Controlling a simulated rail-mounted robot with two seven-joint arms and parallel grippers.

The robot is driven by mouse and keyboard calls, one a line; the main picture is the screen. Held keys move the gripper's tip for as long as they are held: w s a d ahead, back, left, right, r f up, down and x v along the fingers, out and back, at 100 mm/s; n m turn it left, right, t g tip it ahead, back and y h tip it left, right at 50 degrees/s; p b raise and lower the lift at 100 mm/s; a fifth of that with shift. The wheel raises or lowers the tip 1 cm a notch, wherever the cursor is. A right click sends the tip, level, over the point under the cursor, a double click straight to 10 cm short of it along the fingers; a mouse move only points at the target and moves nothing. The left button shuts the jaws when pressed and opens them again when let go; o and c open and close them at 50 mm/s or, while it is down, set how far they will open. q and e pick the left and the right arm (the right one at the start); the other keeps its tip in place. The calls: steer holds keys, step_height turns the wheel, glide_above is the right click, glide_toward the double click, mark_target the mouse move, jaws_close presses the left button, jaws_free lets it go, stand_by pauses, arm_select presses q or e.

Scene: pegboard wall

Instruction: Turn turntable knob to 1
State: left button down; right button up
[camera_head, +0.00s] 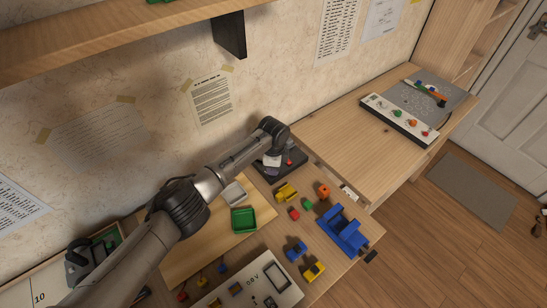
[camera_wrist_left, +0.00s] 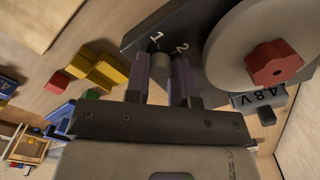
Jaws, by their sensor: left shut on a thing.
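The turntable (camera_head: 294,168) is a dark box at the back of the workbench, against the wall. The small grey knob (camera_wrist_left: 161,65) stands below the marks. My left gripper (camera_wrist_left: 163,85) is shut on the knob, one finger on each side. In the head view this gripper (camera_head: 271,164) is at the turntable's left part. Which mark the knob points to is unclear.
Yellow (camera_head: 286,192), red (camera_head: 294,214), green and orange blocks lie in front of the turntable. The wooden table (camera_head: 350,150) at right has much bare top.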

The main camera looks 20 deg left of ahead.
arm_select(q)
steer(key=shift+r+n+p, duration=0.25)
steer(key=shift+n+p, duration=0.5)
steer(key=shift+n, duration=0.15)
steer(key=n+p, duration=0.1)
steer(key=n, duration=0.1)
steer(key=shift+f+n+p, duration=0.1)
steer(key=shift+n+p, duration=0.2)
steer(key=shift+n, duration=0.1)
steer(key=n+p, duration=0.1)
steer(key=n, duration=0.1)
steer(key=shift+n, duration=0.3)
steer(key=n+p, duration=0.1)
steer(key=n, duration=0.1)
steer(key=shift+n, duration=0.4)
steer(key=n, duration=0.3)
steer(key=shift+n+p, duration=0.3)
steer(key=n, duration=0.2)
steer(key=shift+f+n, duration=0.1)
steer(key=shift+n, duration=1.1)
arm_select(e)
step_height(320, 180, up, 7)
arm_select(q)
steer(key=shift+w, duration=0.1)
arm_select(e)
steer(key=shift+a, duration=0.15)
